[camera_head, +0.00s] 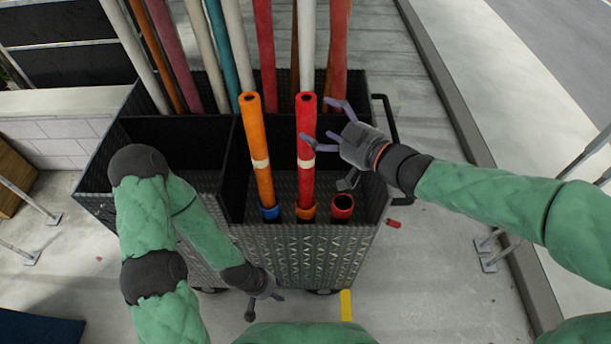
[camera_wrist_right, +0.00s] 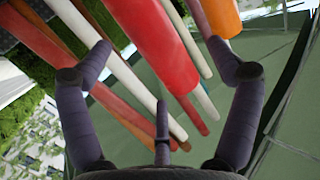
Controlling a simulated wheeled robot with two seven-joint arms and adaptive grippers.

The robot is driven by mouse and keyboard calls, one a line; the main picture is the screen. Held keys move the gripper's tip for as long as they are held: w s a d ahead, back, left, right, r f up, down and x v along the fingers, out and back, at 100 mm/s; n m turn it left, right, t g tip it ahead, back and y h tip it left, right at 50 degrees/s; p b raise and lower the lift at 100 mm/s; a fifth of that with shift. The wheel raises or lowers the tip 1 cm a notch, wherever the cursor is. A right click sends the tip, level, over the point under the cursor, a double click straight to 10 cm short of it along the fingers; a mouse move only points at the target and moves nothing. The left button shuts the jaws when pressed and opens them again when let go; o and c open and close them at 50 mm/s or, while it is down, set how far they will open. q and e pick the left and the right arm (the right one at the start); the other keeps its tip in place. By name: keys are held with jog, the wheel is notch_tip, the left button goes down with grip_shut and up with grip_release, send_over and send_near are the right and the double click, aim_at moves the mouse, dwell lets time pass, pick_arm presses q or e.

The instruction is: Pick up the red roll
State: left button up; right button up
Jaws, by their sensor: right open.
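A long red roll (camera_head: 306,120) with a pale band stands tilted in the front right compartment of the dark metal cart (camera_head: 300,250). My right gripper (camera_head: 325,122) is open just right of its upper part, with one finger overlapping the roll in the head view; I cannot tell whether they touch. In the right wrist view, a thick red roll (camera_wrist_right: 152,42) shows between the spread fingers (camera_wrist_right: 160,48), beyond the tips. A short red roll (camera_head: 342,206) stands at the compartment's front right. My left gripper (camera_head: 264,288) is low at the cart's front, its fingers too small to read.
An orange roll (camera_head: 256,150) stands left of the red one. Several long rolls in red, teal, white and brown fill the rear of the cart. The cart's black handle (camera_head: 389,115) is by my right wrist. The front left compartment (camera_head: 185,135) looks empty.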

aim_at(311, 120)
jog(key=w+a, duration=0.1)
jog(key=w+a+f, duration=0.1)
jog(key=w+a+f+b, duration=0.1)
jog(key=w, duration=0.1)
jog(key=shift+w+a, duration=0.1)
jog(key=shift+a, duration=0.05)
jog(key=shift+r, duration=0.1)
jog(key=c, duration=1.8)
jog(key=shift+r, duration=0.15)
notch_tip(311, 120, up, 18)
jog(key=p, duration=0.7)
jog(key=shift+p, duration=0.3)
